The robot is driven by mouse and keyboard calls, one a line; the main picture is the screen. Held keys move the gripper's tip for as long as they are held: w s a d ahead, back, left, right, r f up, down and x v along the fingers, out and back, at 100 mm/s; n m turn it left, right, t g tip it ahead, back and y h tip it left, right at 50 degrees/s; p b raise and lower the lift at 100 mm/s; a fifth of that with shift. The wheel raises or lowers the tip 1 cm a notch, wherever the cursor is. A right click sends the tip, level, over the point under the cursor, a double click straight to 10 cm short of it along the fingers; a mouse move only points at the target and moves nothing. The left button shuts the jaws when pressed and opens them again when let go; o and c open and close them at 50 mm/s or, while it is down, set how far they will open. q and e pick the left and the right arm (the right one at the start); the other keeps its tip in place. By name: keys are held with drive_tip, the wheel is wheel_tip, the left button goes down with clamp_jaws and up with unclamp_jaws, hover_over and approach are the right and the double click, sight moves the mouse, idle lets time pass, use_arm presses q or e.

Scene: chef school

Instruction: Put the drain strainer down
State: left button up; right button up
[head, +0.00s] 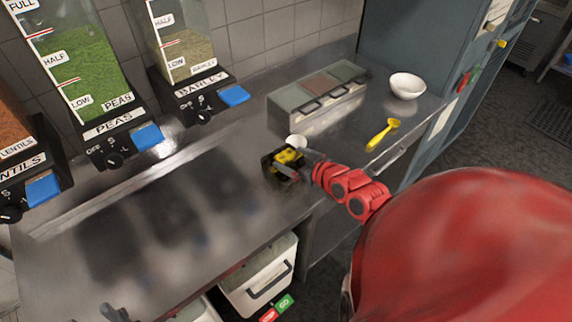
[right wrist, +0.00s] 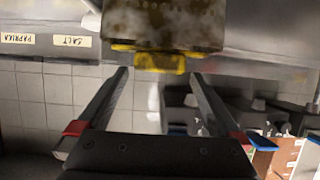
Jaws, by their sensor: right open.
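My right gripper (head: 283,167) is at the counter, right of its middle, with its fingers apart. A blocky thing with yellow parts (head: 289,157) shows at the gripper in the head view. In the right wrist view a speckled brownish block with a yellow edge (right wrist: 163,28) lies beyond the fingertips (right wrist: 158,72), and a gap shows between it and the fingers. It may be the drain strainer, but I cannot tell for sure. A grey tip at the lower left (head: 114,313) seems to be my left gripper; its jaws are unclear.
A yellow spoon-like tool (head: 381,135) and a white bowl (head: 406,85) lie on the counter to the right. A small white round thing (head: 297,141) is by the right gripper. A lidded container set (head: 315,96) and grain dispensers (head: 200,85) stand behind. The counter's left part (head: 160,215) is clear.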

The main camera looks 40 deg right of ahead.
sight(287, 156)
drive_tip(key=shift+p+x, duration=0.45)
drive_tip(key=shift+x, duration=1.35)
drive_tip(key=shift+d+f, duration=0.1)
drive_tip(key=shift+f, duration=0.05)
drive_tip(key=c, duration=1.4)
drive_tip(key=shift+c, duration=0.2)
